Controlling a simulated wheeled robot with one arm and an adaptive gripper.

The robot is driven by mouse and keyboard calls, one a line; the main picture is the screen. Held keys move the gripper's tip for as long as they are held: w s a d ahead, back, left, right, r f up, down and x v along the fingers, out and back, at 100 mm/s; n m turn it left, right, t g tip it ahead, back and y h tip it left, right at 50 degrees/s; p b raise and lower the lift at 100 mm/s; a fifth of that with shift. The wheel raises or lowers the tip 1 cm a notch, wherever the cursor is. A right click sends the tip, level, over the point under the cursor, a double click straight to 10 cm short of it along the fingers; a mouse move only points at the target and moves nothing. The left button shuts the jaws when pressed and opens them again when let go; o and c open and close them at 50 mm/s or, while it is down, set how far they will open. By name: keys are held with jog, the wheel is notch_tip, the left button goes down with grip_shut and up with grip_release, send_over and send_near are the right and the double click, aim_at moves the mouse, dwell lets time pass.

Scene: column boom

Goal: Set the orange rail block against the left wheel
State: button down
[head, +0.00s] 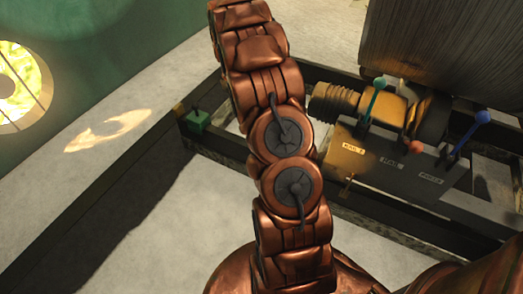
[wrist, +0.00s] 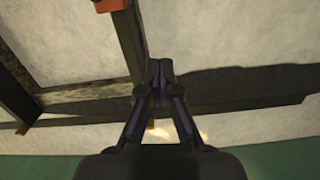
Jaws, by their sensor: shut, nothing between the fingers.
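An orange piece (wrist: 107,5), which looks like the orange rail block, sits at the top edge of the wrist view, partly cut off, on or beside a dark beam. My gripper (wrist: 158,68) is shut and empty, over pale floor and dark beams, below and right of the orange piece in the picture. I cannot make out a left wheel in either view.
In the head view, a dark frame (head: 95,190) lies on the pale floor with a green block (head: 197,121) at its corner. A grey lever box (head: 385,165) with teal, orange and blue knobs stands right of my arm. A large ribbed drum (head: 450,45) is behind it. Floor at left is clear.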

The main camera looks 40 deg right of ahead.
jog(key=shift+n+t, duration=0.4)
jog(key=shift+n, duration=0.3)
jog(key=d+f+b, duration=0.3)
jog(key=d+f, duration=0.1)
jog(key=f, duration=0.7)
jog(key=w+d+f+b, duration=0.1)
jog(key=d+f+b, duration=0.2)
jog(key=f, duration=0.8)
jog(key=w+d+f+b, duration=0.1)
jog(key=d+f+b, duration=0.3)
jog(key=d+f, duration=0.3)
notch_tip(320, 180, down, 5)
jog(key=shift+a+r, duration=0.1)
